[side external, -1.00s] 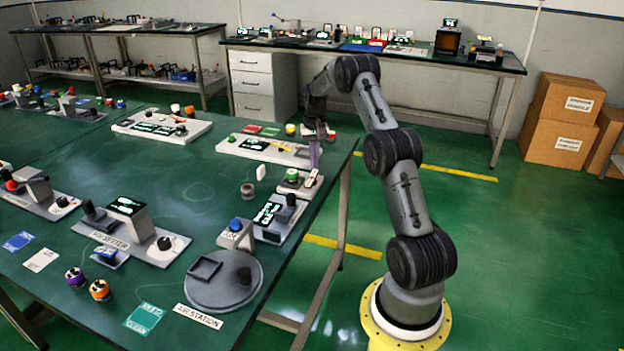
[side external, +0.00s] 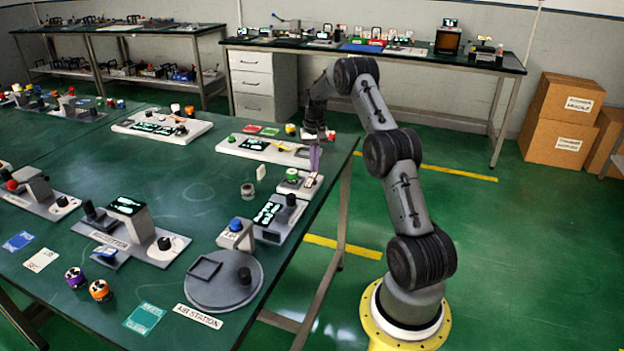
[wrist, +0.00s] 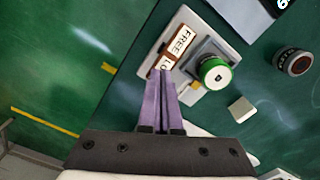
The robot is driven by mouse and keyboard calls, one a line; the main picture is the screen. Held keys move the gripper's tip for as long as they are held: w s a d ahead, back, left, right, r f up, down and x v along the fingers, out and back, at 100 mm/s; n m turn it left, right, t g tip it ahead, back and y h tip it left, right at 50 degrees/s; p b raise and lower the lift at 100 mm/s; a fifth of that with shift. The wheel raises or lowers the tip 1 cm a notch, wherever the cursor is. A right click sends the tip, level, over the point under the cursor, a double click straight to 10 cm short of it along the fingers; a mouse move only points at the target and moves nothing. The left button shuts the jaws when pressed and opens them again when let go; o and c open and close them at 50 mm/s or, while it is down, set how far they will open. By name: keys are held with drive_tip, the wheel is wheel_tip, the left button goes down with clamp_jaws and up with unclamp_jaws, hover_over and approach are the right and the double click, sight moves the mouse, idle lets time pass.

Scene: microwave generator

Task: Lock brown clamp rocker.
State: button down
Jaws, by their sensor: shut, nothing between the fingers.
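The brown clamp rocker (wrist: 173,52) carries white FREE and LOCK labels and sits on a light grey base (wrist: 200,30). In the wrist view, my gripper (wrist: 163,74) has its purple fingers shut together, with their tips over the LOCK end and hiding part of that label. I cannot tell whether the tips touch the rocker. In the side view, my gripper (side external: 314,171) points down at the same small unit by the table's right edge, and the rocker (side external: 310,180) is small there. Its tilt is not clear.
A green-ringed knob (wrist: 214,72) stands right beside the rocker. A dark round knob (wrist: 293,62) and a pale block (wrist: 241,109) are further right. A grey device with a screen (side external: 268,213) stands nearer the camera. The table edge and floor lie close on the other side.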

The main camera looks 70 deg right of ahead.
drive_tip(key=shift+f, duration=0.6)
drive_tip(key=shift+r, duration=3.6)
